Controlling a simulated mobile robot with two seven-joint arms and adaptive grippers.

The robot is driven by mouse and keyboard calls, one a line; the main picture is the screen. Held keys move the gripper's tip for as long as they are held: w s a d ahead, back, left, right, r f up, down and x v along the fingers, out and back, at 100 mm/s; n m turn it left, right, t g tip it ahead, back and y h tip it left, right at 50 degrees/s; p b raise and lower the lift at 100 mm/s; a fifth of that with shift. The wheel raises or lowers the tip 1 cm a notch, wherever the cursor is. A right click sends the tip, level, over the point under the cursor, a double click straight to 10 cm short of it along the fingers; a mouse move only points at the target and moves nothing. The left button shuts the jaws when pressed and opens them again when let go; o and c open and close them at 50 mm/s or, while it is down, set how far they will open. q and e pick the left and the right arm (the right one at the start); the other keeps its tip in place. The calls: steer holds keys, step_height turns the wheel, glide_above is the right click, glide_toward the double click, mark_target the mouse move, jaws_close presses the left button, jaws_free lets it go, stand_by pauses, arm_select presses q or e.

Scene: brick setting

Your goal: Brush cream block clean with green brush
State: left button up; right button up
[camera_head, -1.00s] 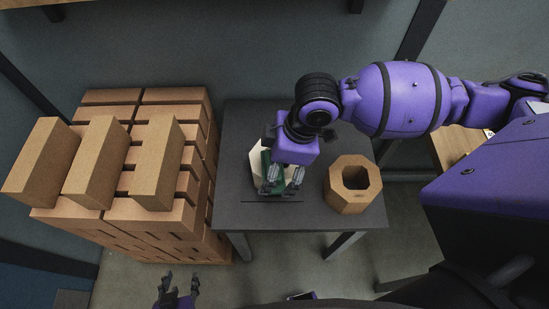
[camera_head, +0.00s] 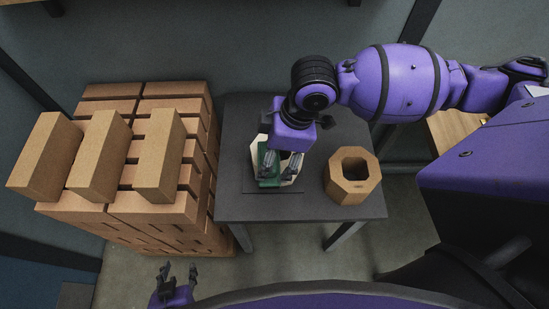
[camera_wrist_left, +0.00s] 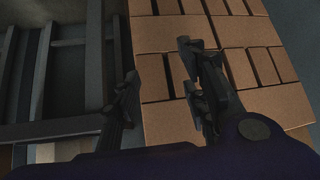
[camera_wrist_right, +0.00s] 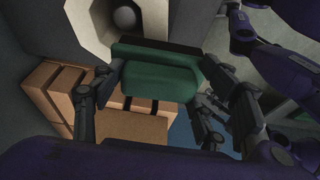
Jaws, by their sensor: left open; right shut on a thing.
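The cream block (camera_head: 252,158) lies on the dark table, mostly hidden behind my right gripper and the brush. In the right wrist view the block (camera_wrist_right: 87,24) shows a pale angled rim around a recess with a grey round shape in it. My right gripper (camera_head: 281,169) is shut on the green brush (camera_head: 268,166), which also shows between its fingers in the right wrist view (camera_wrist_right: 155,76). The brush's dark edge faces the block; I cannot tell whether it touches. My left gripper (camera_head: 178,273) is open and empty, low at the front, left of the table.
An octagonal cardboard-brown holder (camera_head: 376,188) with an opening stands at the table's right. The table's (camera_head: 235,205) front left corner is bare.

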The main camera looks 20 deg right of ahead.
steer(key=v, duration=0.1)
steer(key=p+v, duration=0.1)
steer(key=v, duration=0.1)
steer(key=shift+w, duration=0.25)
steer(key=shift+a+r+p, duration=0.1)
steer(key=shift+r+p, duration=0.35)
steer(key=shift+p, duration=0.05)
steer(key=shift+w+r, duration=0.15)
steer(key=shift+r, duration=0.3)
steer(key=shift+s+r, duration=0.2)
steer(key=shift+r, duration=0.3)
steer(key=shift+s+r, duration=0.15)
arm_select(q)
steer(key=r, duration=0.1)
steer(key=w+d, duration=0.1)
steer(key=d+r, duration=0.1)
steer(key=shift+w+r, duration=0.25)
steer(key=shift+r, duration=0.1)
steer(key=shift+w+d+r+t, duration=0.1)
steer(key=shift+w+r+t, duration=0.05)
steer(key=shift+w+t, duration=0.15)
